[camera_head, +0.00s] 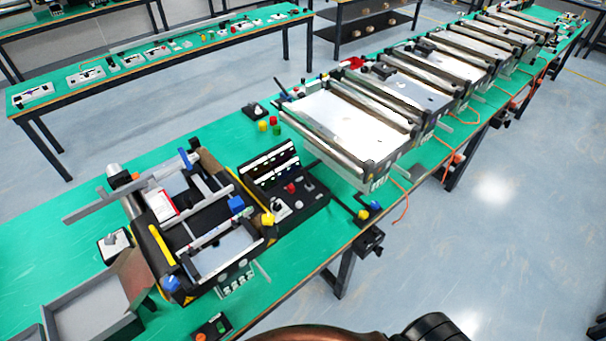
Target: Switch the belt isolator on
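I cannot tell for certain which switch is the belt isolator. A black control console (292,192) stands on the green bench right of the small conveyor machine, with a red knob (291,188) and other small controls on its top. A small grey switch box (114,243) with a knob sits left of the machine. Another dark switch box (255,111) sits behind the console. The on or off positions are too small to read. Neither gripper shows; only rounded parts of my own body appear at the bottom edge.
The small conveyor machine (163,243) takes up the near bench. A grey open tray (96,303) lies at front left. A row of larger conveyors (345,125) runs to the back right. Bare green bench lies at left.

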